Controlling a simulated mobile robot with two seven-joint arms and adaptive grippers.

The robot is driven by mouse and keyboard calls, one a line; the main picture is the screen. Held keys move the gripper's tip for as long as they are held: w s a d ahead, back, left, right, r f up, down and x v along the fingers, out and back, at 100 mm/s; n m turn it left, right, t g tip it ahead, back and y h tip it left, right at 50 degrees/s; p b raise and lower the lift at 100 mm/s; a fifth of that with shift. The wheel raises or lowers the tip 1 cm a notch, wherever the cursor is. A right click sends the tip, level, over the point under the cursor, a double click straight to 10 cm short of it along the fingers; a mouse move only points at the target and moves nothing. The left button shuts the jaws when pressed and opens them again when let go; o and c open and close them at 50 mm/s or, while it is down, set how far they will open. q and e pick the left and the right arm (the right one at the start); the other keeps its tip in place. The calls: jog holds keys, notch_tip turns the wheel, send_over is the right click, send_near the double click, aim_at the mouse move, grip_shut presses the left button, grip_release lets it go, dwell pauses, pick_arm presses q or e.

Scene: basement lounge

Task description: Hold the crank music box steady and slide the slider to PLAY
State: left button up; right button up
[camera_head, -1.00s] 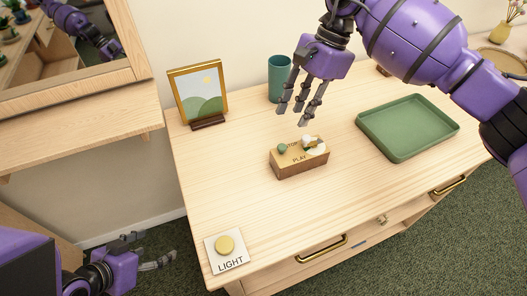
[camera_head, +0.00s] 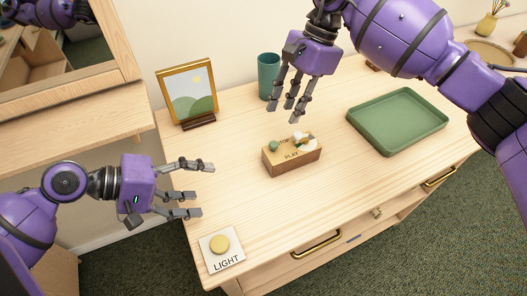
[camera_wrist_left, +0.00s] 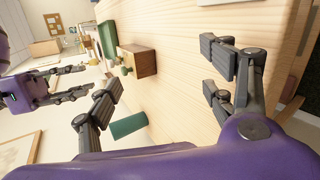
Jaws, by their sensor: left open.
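The music box (camera_head: 291,161) is a small wooden block on the desk with a tan top marked PLAY near the front edge. A green knob (camera_head: 273,146) is at its top left, and pale and gold parts (camera_head: 299,138) are at its top right. Which part slides is too small to tell. The box also shows in the left wrist view (camera_wrist_left: 144,62). My left gripper (camera_head: 204,188) is open and empty at the desk's left edge, left of the box. My right gripper (camera_head: 285,110) is open and empty above and behind the box, apart from it.
A picture frame (camera_head: 187,95) and a teal cup (camera_head: 268,77) stand at the back. A green tray (camera_head: 398,121) lies right of the box. A LIGHT button (camera_head: 220,244) is at the front left corner. The desk between my left gripper and the box is clear.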

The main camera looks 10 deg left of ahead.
aim_at(289, 151)
pick_arm(q)
jog(key=w+d+n, duration=0.1)
jog(key=w+n, duration=0.1)
jog(key=n, duration=0.1)
jog(key=w+d+f+n+t, duration=0.1)
jog(key=w+d+n, duration=0.1)
jog(key=w+n, duration=0.1)
jog(key=w+d+f+n, duration=0.1)
jog(key=w+d+n, duration=0.1)
jog(key=n, duration=0.1)
jog(key=shift+w+d+t+h, duration=0.1)
jog(key=shift+w+t+h, duration=0.2)
jog(key=shift+w, duration=0.05)
jog(key=w+d+n, duration=0.3)
jog(key=d+n, duration=0.2)
jog(key=w+d+n, duration=0.2)
jog(key=shift+w+d+f+n, duration=0.3)
jog(key=shift+d, duration=0.1)
jog(key=shift+x, duration=3.85)
jog(key=shift+d+r, duration=0.1)
jog(key=shift+r, duration=0.05)
jog(key=c, duration=1.6)
